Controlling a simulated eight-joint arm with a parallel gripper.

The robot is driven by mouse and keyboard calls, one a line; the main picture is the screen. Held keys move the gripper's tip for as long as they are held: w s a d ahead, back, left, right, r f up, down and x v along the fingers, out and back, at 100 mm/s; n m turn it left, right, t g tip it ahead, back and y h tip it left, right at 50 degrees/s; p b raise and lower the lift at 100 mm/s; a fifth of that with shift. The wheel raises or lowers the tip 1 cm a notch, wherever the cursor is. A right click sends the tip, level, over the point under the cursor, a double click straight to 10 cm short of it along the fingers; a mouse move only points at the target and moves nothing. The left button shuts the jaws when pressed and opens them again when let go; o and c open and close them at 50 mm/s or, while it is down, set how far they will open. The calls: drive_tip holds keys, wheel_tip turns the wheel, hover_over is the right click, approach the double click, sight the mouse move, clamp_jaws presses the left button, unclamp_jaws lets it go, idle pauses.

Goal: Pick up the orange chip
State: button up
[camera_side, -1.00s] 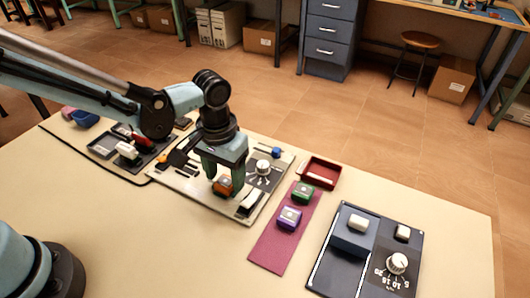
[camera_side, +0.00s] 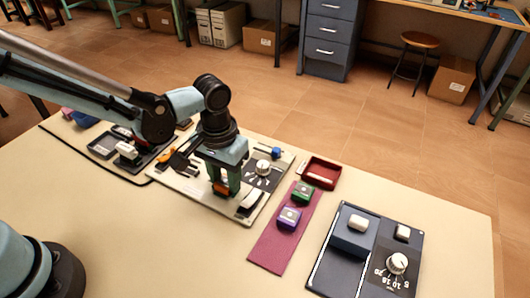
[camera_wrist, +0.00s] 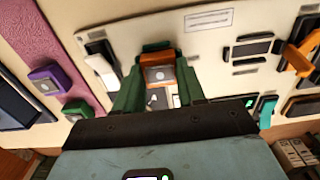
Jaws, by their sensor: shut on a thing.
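The orange chip (camera_side: 221,188) is at the front part of the beige panel (camera_side: 190,186). In the wrist view the orange chip (camera_wrist: 159,76), with a grey square on its face, sits between two green fingers. My gripper (camera_side: 223,184) points down over the panel, and its fingers are shut on the chip's two sides; it also shows in the wrist view (camera_wrist: 160,68). I cannot tell whether the chip touches the panel. The gripper hides part of the chip in the side view.
A white rocker (camera_side: 250,202) lies close right of the gripper, with a knob (camera_side: 263,166) behind it. A magenta strip (camera_side: 268,250) holds a purple chip (camera_side: 289,217) and a green chip (camera_side: 302,193). A red tray (camera_side: 321,172) and dark panel (camera_side: 338,270) stand farther right.

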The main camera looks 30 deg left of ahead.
sight(225, 180)
drive_tip(key=shift+r, duration=3.2)
